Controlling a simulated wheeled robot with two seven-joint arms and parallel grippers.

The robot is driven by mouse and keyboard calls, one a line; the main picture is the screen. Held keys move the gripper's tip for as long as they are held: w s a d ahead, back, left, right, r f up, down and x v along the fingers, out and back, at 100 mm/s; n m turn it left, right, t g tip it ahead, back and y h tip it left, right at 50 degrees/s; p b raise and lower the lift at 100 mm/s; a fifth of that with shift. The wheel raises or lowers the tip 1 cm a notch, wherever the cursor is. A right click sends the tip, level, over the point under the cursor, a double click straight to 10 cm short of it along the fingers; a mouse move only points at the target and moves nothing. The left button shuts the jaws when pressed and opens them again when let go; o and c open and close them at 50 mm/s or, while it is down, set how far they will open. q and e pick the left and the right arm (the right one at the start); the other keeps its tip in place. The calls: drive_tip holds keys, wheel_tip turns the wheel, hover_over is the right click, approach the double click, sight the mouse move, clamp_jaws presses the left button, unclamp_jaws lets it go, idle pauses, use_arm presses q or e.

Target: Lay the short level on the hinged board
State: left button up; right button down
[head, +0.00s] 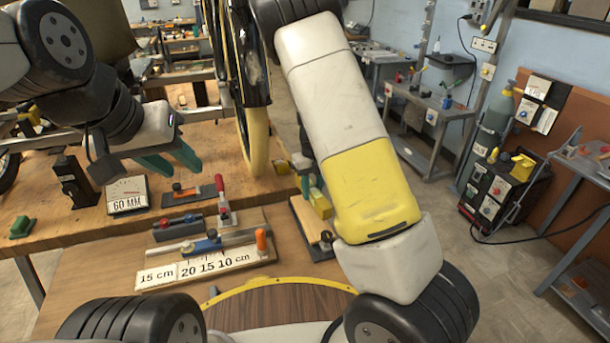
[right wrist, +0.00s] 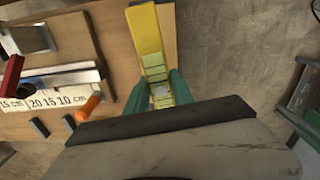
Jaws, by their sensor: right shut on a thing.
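A yellow bar with pale green segments (right wrist: 146,28), which I take for the short level, is between the green fingers of my right gripper (right wrist: 159,90) in the right wrist view. In the head view part of this yellow piece (head: 320,204) shows beside my right forearm, which hides most of the gripper. A wooden board with dark edges (head: 305,218), apparently the hinged board, is below it; I cannot tell whether they touch. Its wood (right wrist: 168,22) also shows behind the bar in the wrist view. My left gripper (head: 178,163) is open and empty above the bench.
A marked ruler strip (head: 212,265), a blue-bodied tool (head: 204,245), an orange-handled piece (head: 262,241) and a red-handled clamp (head: 222,195) lie left of the board. A yellow-tyred wheel (head: 257,145) stands behind. A 60 MM gauge card (head: 127,195) is at left.

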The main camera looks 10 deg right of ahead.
drive_tip(key=shift+w+a+m, duration=0.1)
drive_tip(key=shift+m, duration=0.6)
drive_tip(key=shift+f, duration=2.85)
drive_tip(key=shift+f, duration=0.5)
drive_tip(key=c, duration=1)
unclamp_jaws()
drive_tip(key=shift+r, duration=3.9)
